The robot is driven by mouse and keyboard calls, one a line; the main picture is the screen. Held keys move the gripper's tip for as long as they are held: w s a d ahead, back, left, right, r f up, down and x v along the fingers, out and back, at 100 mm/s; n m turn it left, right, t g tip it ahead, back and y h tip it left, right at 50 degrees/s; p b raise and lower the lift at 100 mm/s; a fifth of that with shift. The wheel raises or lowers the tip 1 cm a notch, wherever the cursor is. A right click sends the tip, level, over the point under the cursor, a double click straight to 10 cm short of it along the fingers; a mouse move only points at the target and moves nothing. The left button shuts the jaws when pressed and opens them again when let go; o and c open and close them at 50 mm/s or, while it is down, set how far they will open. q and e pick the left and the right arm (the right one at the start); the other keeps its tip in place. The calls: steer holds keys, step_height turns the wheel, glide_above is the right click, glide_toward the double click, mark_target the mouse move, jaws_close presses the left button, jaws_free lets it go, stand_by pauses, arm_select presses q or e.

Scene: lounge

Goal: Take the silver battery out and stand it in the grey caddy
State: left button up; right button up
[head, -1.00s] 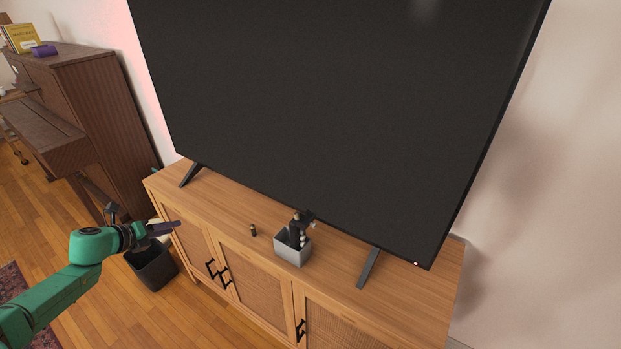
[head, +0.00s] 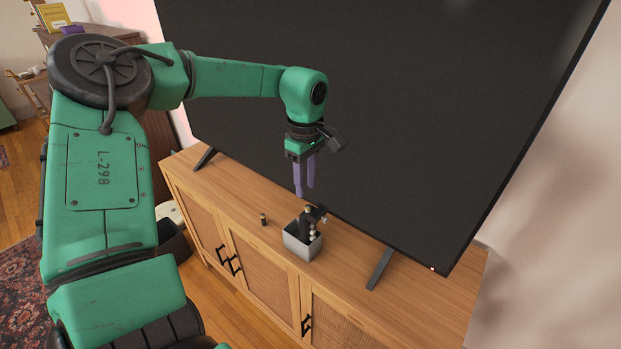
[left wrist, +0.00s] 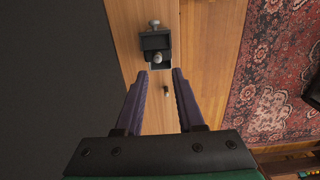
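The grey caddy (head: 293,242) stands on the wooden cabinet, open at the top. A black object with pale silver round parts (head: 313,234) rises in or just behind it; I cannot tell which. It also shows in the left wrist view (left wrist: 156,42), hiding much of the caddy. A small dark battery-like cylinder with a brassy part (head: 263,219) stands left of the caddy. I cannot clearly make out which piece is the silver battery. My left gripper (head: 305,190) points down above the caddy, its purple fingers apart and empty. My right gripper is out of view.
The large television (head: 400,110) stands close behind the caddy, with its dark foot (head: 380,269) to the right. The cabinet top (head: 345,262) is otherwise mostly clear. A dark bin (head: 174,246) stands on the floor at the cabinet's left end.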

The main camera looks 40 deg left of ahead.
mark_target(308, 206)
arm_select(q)
steer(key=f+b, duration=0.2)
steer(key=f, duration=0.1)
steer(key=f+b, duration=0.2)
steer(key=f, duration=0.1)
steer(key=shift+w+d+f, duration=0.1)
steer(key=shift+w+f, duration=0.1)
steer(key=shift+f, duration=0.05)
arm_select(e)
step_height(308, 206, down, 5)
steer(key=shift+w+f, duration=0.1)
arm_select(q)
steer(key=shift+r, duration=0.1)
jaws_close()
steer(key=shift+r, duration=0.15)
steer(key=shift+r+p, duration=2.35)
steer(key=shift+r, duration=1.25)
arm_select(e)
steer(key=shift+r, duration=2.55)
